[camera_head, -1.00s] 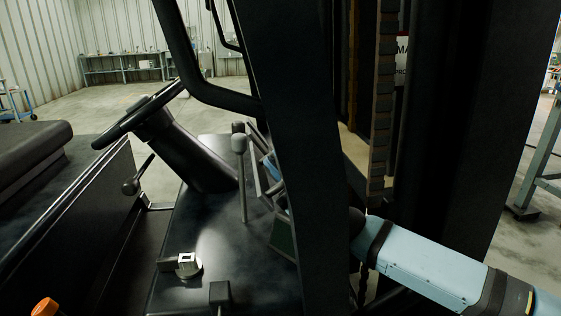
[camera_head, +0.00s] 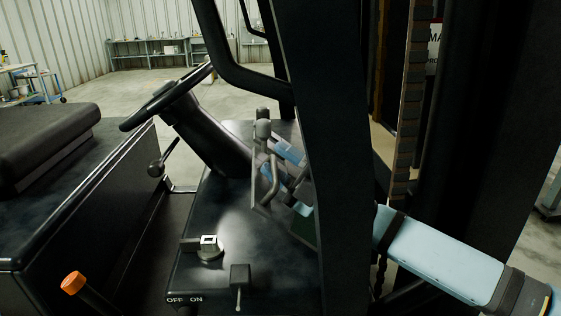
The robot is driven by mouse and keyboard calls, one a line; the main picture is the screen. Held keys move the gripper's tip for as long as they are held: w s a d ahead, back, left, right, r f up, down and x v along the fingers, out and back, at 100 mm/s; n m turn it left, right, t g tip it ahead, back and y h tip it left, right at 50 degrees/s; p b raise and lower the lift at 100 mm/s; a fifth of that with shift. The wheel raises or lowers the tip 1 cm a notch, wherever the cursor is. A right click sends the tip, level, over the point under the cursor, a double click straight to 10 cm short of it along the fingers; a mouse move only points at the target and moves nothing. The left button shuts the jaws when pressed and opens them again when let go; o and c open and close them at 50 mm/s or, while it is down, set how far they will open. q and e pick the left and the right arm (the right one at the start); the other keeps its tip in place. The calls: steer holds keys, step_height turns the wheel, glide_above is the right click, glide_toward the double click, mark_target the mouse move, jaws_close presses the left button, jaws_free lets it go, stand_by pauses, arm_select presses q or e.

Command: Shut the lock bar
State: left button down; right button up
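My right gripper (camera_head: 268,178) reaches in from behind a dark upright post and is at the grey control levers. A grey lever with a rounded knob (camera_head: 263,130) stands right beside it and overlaps it in the view. The post and levers hide part of the gripper, so I cannot tell whether its fingers are open or shut, or touching a lever. I cannot make out for sure which part is the lock bar. A bar with an orange end (camera_head: 74,283) rises at the lower left, with no gripper near it. My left gripper is not in view.
A steering wheel (camera_head: 165,95) and black seat (camera_head: 50,148) are at the left. A metal switch (camera_head: 209,247) sits on the dark console, above an OFF/ON label (camera_head: 185,300). The dark post (camera_head: 318,150) crosses the middle, between my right forearm and gripper.

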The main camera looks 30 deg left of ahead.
steer(key=v, duration=0.7)
steer(key=shift+d, duration=0.3)
steer(key=shift+f, duration=0.1)
